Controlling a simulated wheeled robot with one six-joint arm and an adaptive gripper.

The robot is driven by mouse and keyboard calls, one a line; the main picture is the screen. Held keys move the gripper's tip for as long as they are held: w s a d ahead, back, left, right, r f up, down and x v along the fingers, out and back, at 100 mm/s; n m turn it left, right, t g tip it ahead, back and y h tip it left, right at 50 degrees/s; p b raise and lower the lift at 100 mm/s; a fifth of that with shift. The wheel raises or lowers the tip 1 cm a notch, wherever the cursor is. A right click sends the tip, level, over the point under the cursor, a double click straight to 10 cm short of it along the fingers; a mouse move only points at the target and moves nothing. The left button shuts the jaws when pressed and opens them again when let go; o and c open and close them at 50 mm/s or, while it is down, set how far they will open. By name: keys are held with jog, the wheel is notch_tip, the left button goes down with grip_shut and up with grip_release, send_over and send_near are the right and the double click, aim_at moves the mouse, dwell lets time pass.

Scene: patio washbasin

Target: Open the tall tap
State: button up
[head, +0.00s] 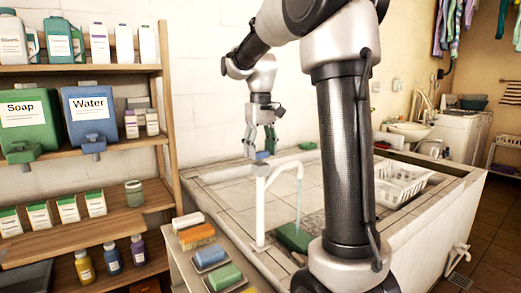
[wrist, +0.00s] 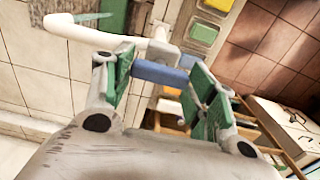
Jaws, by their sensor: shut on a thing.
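The tall tap (head: 260,205) is a white pipe standing at the near edge of the tiled basin counter. Its spout bends over to the right, and a thin pale-blue streak like running water hangs from its end. The spout also shows in the wrist view (wrist: 85,32). A blue lever (wrist: 160,74) sits by the tap's head, between the green pads of my gripper (wrist: 163,82). My gripper is shut on this lever.
A wooden shelf (head: 165,125) with bottles and jugs stands at left. A white dish rack (head: 400,182) sits on the counter at right, and a green block (head: 292,238) lies below the spout.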

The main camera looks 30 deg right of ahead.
aim_at(261, 152)
jog(key=o, duration=1)
notch_tip(261, 152, up, 12)
jog(key=shift+r, duration=0.1)
